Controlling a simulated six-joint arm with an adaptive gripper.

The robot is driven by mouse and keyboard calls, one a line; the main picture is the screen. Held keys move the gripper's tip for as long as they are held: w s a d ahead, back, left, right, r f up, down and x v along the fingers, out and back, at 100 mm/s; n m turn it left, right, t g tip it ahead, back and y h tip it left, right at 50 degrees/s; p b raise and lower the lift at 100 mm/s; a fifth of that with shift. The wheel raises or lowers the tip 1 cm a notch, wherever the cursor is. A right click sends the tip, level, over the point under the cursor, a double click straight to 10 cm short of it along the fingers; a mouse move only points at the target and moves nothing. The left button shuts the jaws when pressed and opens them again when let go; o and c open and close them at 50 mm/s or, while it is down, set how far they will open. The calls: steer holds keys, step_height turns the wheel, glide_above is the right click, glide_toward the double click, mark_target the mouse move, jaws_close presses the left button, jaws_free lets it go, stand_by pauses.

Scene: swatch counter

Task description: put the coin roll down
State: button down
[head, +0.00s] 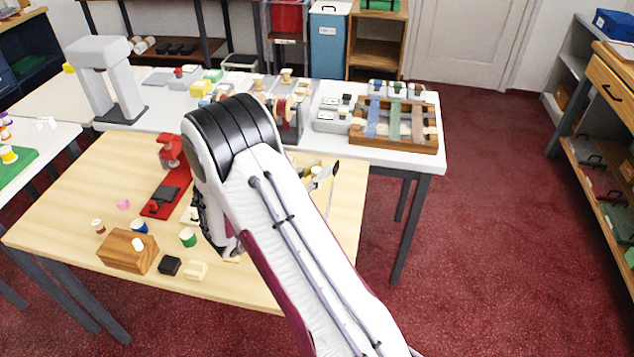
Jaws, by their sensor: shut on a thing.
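My gripper (228,248) points down over the front part of the light wooden table (65,205), mostly hidden behind my own arm. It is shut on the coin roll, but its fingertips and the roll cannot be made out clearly. I cannot tell whether the roll touches the tabletop. A green roll-like piece (187,237) stands just left of my gripper. A blue one (139,227) and a brown-and-white one (98,226) are further left.
A red stapler-like tool (168,185) is behind. A white table (410,155) with trays stands at the back.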

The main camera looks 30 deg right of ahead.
steer(key=shift+f, duration=1.85)
steer(key=shift+f, duration=0.15)
steer(key=c, duration=2)
jaws_free()
steer(key=shift+o, duration=0.2)
steer(key=shift+a, duration=0.15)
steer(key=v, duration=0.4)
steer(key=shift+a, duration=0.2)
steer(key=shift+s+a+r, duration=0.1)
steer(key=shift+a+r, duration=0.1)
steer(key=shift+r, duration=3.45)
